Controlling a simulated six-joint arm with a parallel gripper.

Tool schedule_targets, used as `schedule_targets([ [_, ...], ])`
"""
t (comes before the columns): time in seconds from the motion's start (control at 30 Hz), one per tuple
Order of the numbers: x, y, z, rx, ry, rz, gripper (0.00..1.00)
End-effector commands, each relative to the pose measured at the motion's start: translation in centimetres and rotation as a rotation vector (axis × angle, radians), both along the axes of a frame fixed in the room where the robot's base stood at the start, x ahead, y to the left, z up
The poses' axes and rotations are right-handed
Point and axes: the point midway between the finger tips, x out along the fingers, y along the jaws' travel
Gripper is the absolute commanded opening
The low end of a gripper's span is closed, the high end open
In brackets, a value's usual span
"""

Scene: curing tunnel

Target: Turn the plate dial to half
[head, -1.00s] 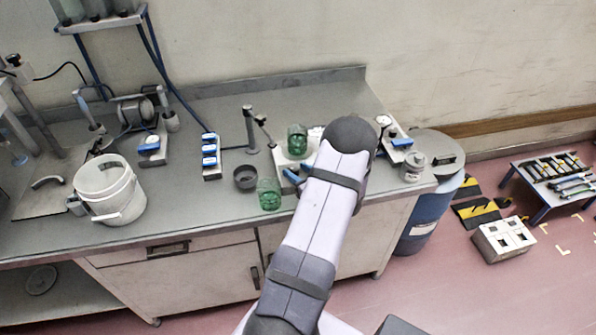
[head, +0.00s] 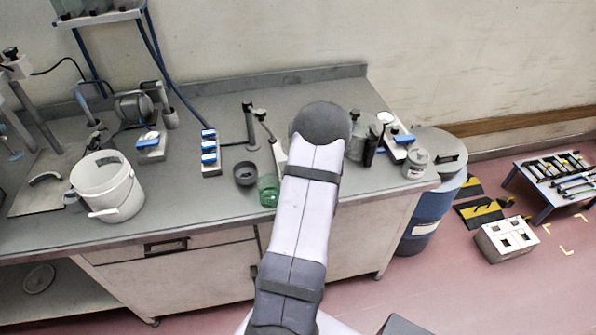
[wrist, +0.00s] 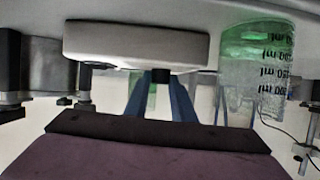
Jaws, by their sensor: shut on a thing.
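The hot plate shows in the wrist view as a pale rounded body (wrist: 120,42); this view looks upside down. Its dark plate dial (wrist: 159,75) is small and partly hidden at the body's edge. My gripper (wrist: 160,84) has its blue fingers shut on the dial. The dial's pointer and marks cannot be read. In the head view my arm covers the gripper, the dial and the hot plate.
A green glass beaker (head: 268,191) stands close beside at the bench's front edge; it also shows in the wrist view (wrist: 257,65). A dark cup (head: 245,174) and stand (head: 250,128) are left of it. A white bucket (head: 106,187) stands farther left.

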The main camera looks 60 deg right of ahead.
Motion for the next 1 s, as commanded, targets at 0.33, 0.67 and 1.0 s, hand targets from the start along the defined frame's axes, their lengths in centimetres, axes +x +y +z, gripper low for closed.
schedule_targets([
  [0.33, 0.28, 0.14, 0.23, -0.006, -0.003, -0.11, 0.0],
  [0.67, 0.23, 0.13, 0.26, -0.007, -0.003, -0.112, 0.32],
  [1.0, 0.13, 0.19, 0.12, -0.003, 0.0, -0.113, 0.41],
])
